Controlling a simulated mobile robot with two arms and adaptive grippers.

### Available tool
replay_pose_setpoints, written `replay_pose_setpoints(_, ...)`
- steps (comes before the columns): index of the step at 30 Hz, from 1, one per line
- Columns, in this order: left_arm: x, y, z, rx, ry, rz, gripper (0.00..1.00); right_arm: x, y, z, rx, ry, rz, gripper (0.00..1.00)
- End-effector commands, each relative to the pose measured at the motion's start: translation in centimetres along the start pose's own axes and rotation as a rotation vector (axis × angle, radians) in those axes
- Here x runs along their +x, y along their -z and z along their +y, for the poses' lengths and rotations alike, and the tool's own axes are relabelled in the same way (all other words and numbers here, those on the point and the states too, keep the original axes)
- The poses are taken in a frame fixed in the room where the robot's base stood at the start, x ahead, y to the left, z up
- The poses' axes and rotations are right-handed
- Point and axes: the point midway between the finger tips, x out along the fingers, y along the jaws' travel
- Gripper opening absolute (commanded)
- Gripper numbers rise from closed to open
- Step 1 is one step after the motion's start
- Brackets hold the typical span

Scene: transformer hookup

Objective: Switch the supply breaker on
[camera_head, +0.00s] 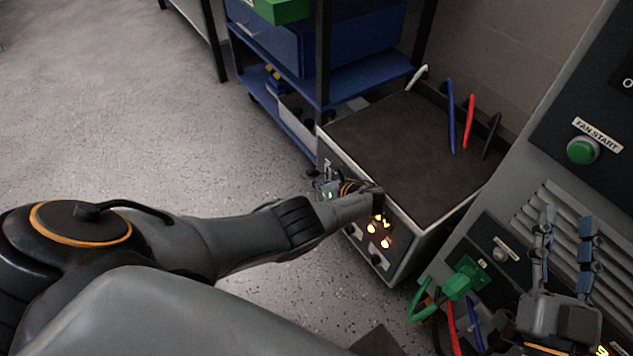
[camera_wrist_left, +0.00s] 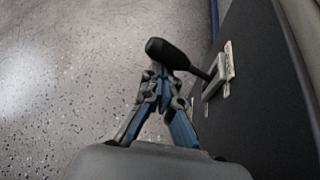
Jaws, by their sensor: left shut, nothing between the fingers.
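The supply breaker's lever shows in the left wrist view as a black knob (camera_wrist_left: 172,53) on a thin arm, joined to a light slotted plate (camera_wrist_left: 215,80) on a dark panel. My left gripper (camera_wrist_left: 158,75) is shut and empty, its fingertips right by the knob; I cannot tell whether they touch. In the head view my left gripper (camera_head: 328,187) is at the front of the dark-topped supply box (camera_head: 400,135), partly hidden by my wrist, and the lever is not clear there. My right gripper (camera_head: 566,235) is open and empty before the grey cabinet at right.
Glowing lamps (camera_head: 378,232) sit on the box front. Blue (camera_head: 451,115), red (camera_head: 468,120), white and black cables stand at its back. A blue shelf cart (camera_head: 300,75) is behind it. The right cabinet has a green fan button (camera_head: 582,151) and green connector (camera_head: 462,280). Floor at left is clear.

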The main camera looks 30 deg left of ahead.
Motion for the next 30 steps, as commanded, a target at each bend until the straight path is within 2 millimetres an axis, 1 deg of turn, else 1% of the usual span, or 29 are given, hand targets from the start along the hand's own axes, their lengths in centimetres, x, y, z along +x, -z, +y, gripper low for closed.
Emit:
replay_pose_setpoints(1,-0.1,-0.3,-0.1,-0.002,0.003,-0.004,0.00,0.0,-0.1,0.0,0.000,0.000,-0.005,0.40)
replay_pose_setpoints(16,-0.2,-0.6,-0.3,-0.005,0.006,-0.008,0.00,0.0,-0.1,0.0,0.000,0.000,-0.010,0.40)
replay_pose_setpoints(20,-0.7,-0.6,-0.4,-0.005,0.009,-0.009,0.00,0.0,-0.1,0.0,0.000,0.000,-0.010,0.40)
replay_pose_setpoints(23,-1.5,-0.6,-0.5,-0.007,0.011,-0.010,0.00,0.0,-0.1,0.0,0.000,0.000,-0.010,0.40)
replay_pose_setpoints(28,-3.4,-0.3,-0.2,-0.005,0.007,-0.005,0.00,0.0,-0.1,0.0,0.000,0.000,-0.010,0.40)
replay_pose_setpoints(30,-5.0,-0.3,-0.3,-0.005,0.009,-0.004,0.00,0.0,-0.1,0.0,0.000,0.000,-0.010,0.40)
